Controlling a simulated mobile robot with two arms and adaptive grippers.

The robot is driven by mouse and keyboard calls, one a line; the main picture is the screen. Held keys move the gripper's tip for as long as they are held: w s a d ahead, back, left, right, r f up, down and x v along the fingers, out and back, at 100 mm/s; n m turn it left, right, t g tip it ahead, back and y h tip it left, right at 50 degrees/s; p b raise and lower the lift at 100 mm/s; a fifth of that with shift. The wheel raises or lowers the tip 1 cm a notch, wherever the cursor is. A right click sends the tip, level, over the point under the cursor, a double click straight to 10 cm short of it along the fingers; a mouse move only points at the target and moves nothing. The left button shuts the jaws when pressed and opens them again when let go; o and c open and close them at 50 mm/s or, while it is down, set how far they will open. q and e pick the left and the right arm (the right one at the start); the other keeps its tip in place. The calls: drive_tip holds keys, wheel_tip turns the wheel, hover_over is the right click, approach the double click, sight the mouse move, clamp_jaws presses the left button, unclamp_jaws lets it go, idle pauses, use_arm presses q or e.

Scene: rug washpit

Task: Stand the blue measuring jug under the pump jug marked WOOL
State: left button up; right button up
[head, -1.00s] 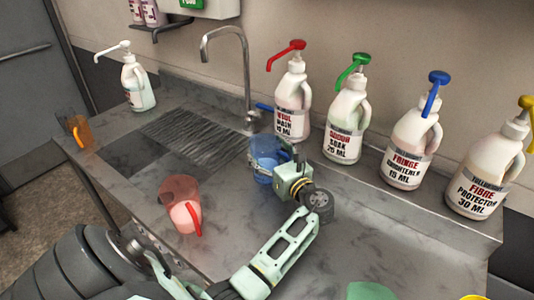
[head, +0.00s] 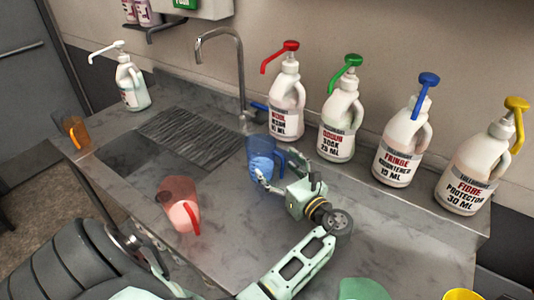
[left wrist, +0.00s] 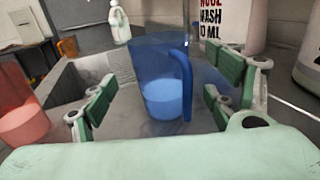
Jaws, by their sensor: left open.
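The blue measuring jug (head: 262,158) stands upright on the counter in front of the pump jug marked WOOL (head: 286,108), which has a red pump head with its spout pointing left. The spout tip appears above the blue jug in the head view; I cannot tell whether it is exactly overhead. My left gripper (head: 280,172) is open at the blue jug's near right side. In the left wrist view the blue jug (left wrist: 160,85) shows between the spread fingers (left wrist: 160,100), handle to the right, with a lighter blue lower part. My right gripper is not in view.
Pump jugs with green (head: 341,122), blue (head: 402,145) and yellow (head: 478,165) heads line the back ledge. A red jug (head: 180,203) stands left of my arm. An orange jug (head: 75,132) and white-headed pump bottle (head: 131,85) are farther left. The tap (head: 240,80) rises behind the sink.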

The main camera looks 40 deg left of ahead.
use_arm(q)
drive_tip(key=v, duration=0.4)
drive_tip(key=shift+p, duration=0.3)
drive_tip(key=shift+r, duration=0.1)
